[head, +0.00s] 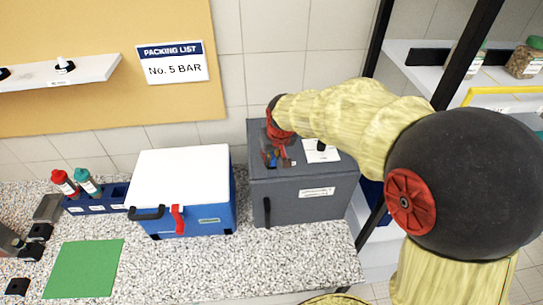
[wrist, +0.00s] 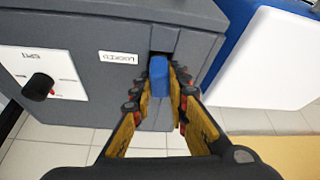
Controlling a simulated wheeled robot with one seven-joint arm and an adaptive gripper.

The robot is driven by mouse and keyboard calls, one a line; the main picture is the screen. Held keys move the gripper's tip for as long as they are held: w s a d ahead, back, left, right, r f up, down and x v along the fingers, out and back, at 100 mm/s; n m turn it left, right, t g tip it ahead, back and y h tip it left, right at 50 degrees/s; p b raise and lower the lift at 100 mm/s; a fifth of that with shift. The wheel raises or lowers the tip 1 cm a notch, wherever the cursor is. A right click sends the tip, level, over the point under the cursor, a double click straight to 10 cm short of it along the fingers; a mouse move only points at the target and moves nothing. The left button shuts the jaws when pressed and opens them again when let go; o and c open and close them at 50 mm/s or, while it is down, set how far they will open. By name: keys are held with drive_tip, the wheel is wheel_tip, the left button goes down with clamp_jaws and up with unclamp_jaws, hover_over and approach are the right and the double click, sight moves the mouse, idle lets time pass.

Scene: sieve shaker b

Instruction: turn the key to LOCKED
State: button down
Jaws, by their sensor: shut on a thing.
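The grey box (head: 300,190) stands on the counter, with my arm reaching over its top. My gripper (head: 277,160) is at the left part of that top, mostly hidden by my wrist in the head view. In the wrist view, my gripper (wrist: 162,88) has its two fingers closed on a blue piece, apparently the key (wrist: 158,76). The key sits at a dark recess in the grey surface. A white label (wrist: 118,57), which seems to read LOCKED, is beside the recess. How far the key is turned cannot be told.
A black knob (wrist: 38,87) stands on a white panel beside the label. A blue cooler with a white lid (head: 180,175) stands close to the left of the grey box. Bottles in a blue rack (head: 98,203) and a green mat (head: 85,268) are further left.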

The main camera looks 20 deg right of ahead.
drive_tip(key=m+h+b, duration=0.1)
drive_tip(key=m, duration=0.1)
drive_tip(key=shift+f+m, duration=0.1)
drive_tip(key=shift+m, duration=0.2)
drive_tip(key=shift+m+g+h+b, duration=0.4)
drive_tip(key=shift+m+h+b, duration=0.3)
drive_tip(key=shift+m+b, duration=1.45)
drive_tip(key=shift+m+g+h+b, duration=0.35)
drive_tip(key=shift+m+b, duration=0.55)
drive_tip(key=shift+m, duration=0.35)
drive_tip(key=shift+m+h, duration=0.25)
drive_tip(key=shift+m, duration=0.05)
